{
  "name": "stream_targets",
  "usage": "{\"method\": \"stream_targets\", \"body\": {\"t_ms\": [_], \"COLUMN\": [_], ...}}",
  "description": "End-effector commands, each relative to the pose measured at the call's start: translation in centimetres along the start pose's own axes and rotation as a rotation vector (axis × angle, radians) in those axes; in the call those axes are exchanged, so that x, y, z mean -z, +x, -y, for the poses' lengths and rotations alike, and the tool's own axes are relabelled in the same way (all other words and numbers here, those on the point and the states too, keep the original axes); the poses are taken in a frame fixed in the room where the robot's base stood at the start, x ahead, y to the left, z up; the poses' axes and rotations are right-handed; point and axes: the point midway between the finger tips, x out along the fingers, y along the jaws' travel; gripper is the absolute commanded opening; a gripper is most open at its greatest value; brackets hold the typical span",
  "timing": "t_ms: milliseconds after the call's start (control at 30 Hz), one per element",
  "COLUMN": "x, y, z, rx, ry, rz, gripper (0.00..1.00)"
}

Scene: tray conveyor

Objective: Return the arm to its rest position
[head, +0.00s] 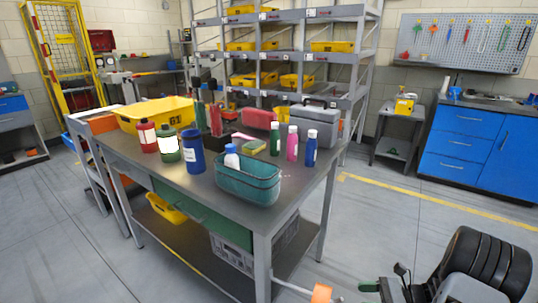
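I cannot make out my arm or my gripper in the head view. The task names no other object. A metal workbench (225,207) stands in the middle of the view. On its near edge is a teal basket (247,185) with a white-capped bottle (231,156) standing in it. Whether the gripper holds anything does not show.
A yellow bin (142,119), a blue bottle (193,152), a green bottle (167,144) and several smaller bottles stand on the bench. Black tyres (486,268) are at the lower right. Blue cabinets (463,148) stand behind. Grey floor (430,215) right of the bench is clear.

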Motion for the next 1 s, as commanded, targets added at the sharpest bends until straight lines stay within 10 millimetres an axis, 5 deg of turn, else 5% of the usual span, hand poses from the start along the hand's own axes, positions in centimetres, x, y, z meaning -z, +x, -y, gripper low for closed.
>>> {"method": "stream_targets", "body": {"t_ms": [33,100,500,700,1000], "x": [-4.8,-9.1,-29.1,-35.7,-39.8], "y": [0.7,1.9,3.8,3.3,3.1], "z": [-0.3,-1.4,-7.7,-9.2,-10.0], "rx": [-0.081,-0.203,-0.785,-0.934,-1.006], "ry": [-0.076,-0.192,-1.040,-1.423,-1.694], "rz": [-0.081,-0.204,-0.824,-1.016,-1.137], "gripper": [0.51,0.51,0.51,0.51,0.51]}}
